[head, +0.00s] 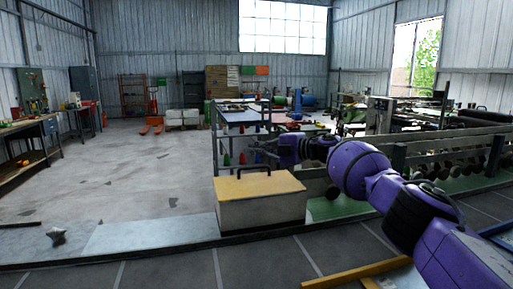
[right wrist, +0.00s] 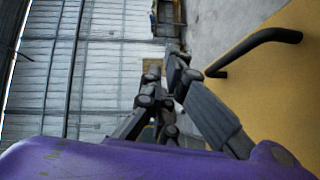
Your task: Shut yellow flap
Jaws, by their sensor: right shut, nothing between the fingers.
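The yellow flap (head: 258,188) is the top of a pale box (head: 262,214) in the lower middle of the head view. It looks almost flat on the box; whether a small gap is left under it I cannot tell. A black bar handle (head: 254,170) stands near its far edge. My right gripper (head: 257,147) is shut and empty, just above and beyond the handle. In the right wrist view the fingers (right wrist: 178,62) are close together beside the handle (right wrist: 250,46) and the yellow flap (right wrist: 272,95), apparently not gripping either. My left gripper is not in view.
A roller machine (head: 460,150) runs along the right. A yellow bar (head: 355,272) lies in front. The concrete floor (head: 125,170) on the left is mostly clear.

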